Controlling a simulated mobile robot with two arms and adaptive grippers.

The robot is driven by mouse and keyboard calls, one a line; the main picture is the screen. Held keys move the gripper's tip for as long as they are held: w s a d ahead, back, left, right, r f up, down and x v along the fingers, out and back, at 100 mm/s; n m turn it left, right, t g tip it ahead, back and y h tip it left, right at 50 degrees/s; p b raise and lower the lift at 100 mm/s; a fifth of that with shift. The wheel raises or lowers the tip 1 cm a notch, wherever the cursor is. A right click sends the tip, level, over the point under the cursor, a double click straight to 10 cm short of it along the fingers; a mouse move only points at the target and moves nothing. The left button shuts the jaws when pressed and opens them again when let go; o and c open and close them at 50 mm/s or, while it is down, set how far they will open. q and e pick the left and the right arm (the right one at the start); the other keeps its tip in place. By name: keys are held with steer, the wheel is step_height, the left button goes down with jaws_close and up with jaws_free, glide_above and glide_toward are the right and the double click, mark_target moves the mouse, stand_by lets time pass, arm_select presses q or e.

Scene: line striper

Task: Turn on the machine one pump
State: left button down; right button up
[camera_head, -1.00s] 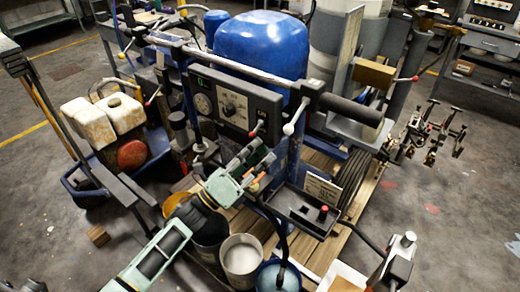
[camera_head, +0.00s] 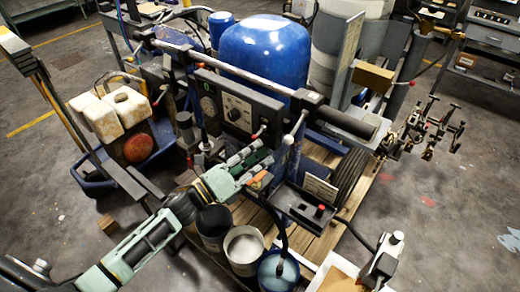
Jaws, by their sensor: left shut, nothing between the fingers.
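The line striper machine has a blue tank (camera_head: 262,55) and a black control panel (camera_head: 237,108) with a gauge, a dial and a small green display. A red-tipped lever (camera_head: 258,132) sits at the panel's lower right edge, and a pale-tipped lever (camera_head: 289,140) stands right of it. My left gripper (camera_head: 264,163) is shut and empty, just below the panel and close to the red-tipped lever. I cannot tell whether it touches anything. A dark box with a red button (camera_head: 321,207) lies to its lower right. No pump label is readable.
Several buckets, including one with white contents (camera_head: 244,248) and a blue one (camera_head: 278,271), stand below my left arm. A handlebar (camera_head: 345,121) crosses above the panel. A white jug (camera_head: 130,105) is at left. Open floor (camera_head: 450,220) lies at right.

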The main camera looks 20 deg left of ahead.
arm_select(q)
steer(key=r, duration=0.1)
steer(key=s+r, duration=0.1)
steer(key=r, duration=0.1)
steer(key=shift+a+p, duration=0.2)
steer(key=shift+p, duration=0.1)
stand_by(0.9)
